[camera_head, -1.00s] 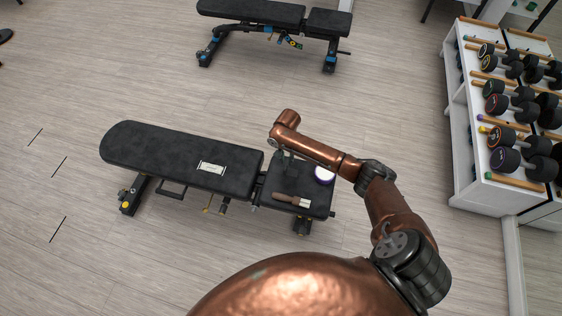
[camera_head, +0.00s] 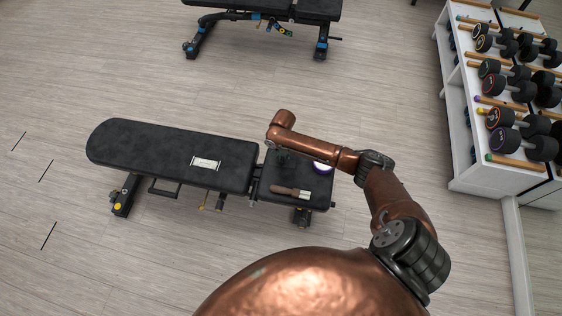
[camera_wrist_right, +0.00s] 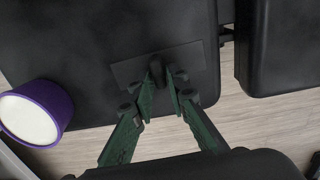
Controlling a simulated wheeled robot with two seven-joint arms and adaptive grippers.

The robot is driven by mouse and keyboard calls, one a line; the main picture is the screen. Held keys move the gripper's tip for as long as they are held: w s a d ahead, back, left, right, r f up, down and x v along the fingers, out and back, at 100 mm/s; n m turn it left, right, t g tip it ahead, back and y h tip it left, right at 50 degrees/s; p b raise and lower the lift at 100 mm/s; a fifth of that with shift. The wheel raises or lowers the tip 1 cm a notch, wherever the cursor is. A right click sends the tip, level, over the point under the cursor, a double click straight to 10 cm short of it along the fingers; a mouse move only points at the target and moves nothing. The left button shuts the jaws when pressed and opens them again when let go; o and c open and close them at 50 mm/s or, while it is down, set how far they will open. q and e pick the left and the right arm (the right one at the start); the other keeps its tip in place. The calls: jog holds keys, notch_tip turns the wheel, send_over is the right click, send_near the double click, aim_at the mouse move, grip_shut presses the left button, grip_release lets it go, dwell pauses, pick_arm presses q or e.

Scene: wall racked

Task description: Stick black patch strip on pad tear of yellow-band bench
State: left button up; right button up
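The yellow-band bench (camera_head: 135,143) stands in the middle of the head view, with yellow marks on its frame. A pale-outlined rectangle (camera_head: 205,163) on its long back pad looks like the tear area. In the right wrist view the black patch strip (camera_wrist_right: 190,58) lies flat on the dark seat pad (camera_wrist_right: 60,45). My right gripper (camera_wrist_right: 167,78) points down at the strip, its green fingers drawn close together over it. Whether the tips pinch the strip is unclear. In the head view my right gripper (camera_head: 282,158) is over the seat pad, partly hidden by my arm. My left gripper is out of view.
A purple-rimmed white round container (camera_wrist_right: 30,115) and a wooden-handled brush (camera_head: 290,191) are on the seat pad, near my gripper. A blue-marked bench (camera_head: 265,8) stands behind. A white dumbbell rack (camera_head: 470,120) is at the right. The floor left is clear.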

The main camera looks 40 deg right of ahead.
jog(key=shift+f, duration=0.25)
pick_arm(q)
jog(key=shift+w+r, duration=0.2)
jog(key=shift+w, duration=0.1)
pick_arm(e)
jog(key=shift+c, duration=0.5)
grip_shut()
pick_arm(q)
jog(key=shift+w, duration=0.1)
pick_arm(e)
jog(key=shift+r, duration=0.2)
